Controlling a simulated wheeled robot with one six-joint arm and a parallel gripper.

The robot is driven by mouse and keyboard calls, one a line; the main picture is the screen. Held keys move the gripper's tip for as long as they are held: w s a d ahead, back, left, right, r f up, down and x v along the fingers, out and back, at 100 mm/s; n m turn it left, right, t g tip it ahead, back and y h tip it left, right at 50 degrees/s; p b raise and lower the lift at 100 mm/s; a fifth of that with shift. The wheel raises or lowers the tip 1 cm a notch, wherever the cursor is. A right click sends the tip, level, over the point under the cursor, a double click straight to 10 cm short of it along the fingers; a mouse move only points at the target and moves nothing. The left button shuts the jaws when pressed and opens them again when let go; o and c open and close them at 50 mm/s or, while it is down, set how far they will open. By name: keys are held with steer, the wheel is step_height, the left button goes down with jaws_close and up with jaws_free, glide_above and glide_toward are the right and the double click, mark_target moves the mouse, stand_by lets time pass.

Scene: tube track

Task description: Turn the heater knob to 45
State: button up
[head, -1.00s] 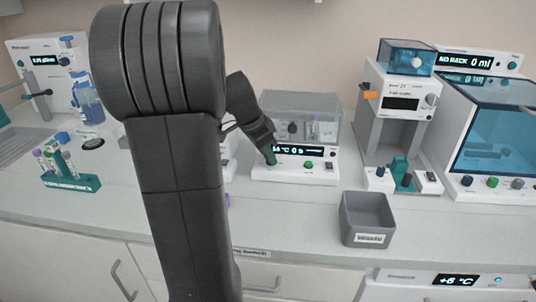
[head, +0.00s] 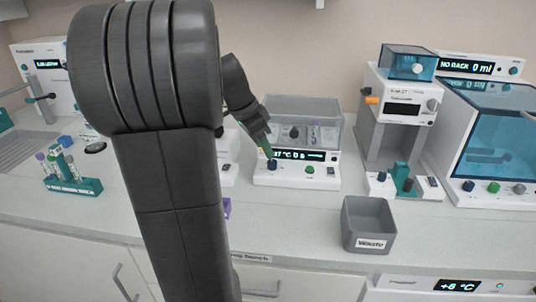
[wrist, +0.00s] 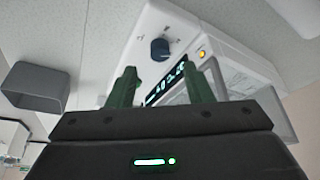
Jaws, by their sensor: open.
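The heater (head: 297,172) is a white unit with a clear cover, in the middle of the head view. Its display (head: 298,156) seems to read 37 °C and 0 s. The dark blue knob (head: 271,164) is at the left of its front panel. The knob also shows in the wrist view (wrist: 160,49), with small marks around it. My gripper (head: 268,150) is open, with its green fingers just above the knob in the head view. In the wrist view my gripper (wrist: 161,88) has its fingers spread, and the knob appears beyond them, with nothing held.
A grey waste bin (head: 367,226) stands front right. A white instrument (head: 399,115) stands to the right, and a tube rack (head: 73,184) at left. Clear counter lies before the heater.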

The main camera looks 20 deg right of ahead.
steer(key=v, duration=0.8)
steer(key=shift+p, duration=0.3)
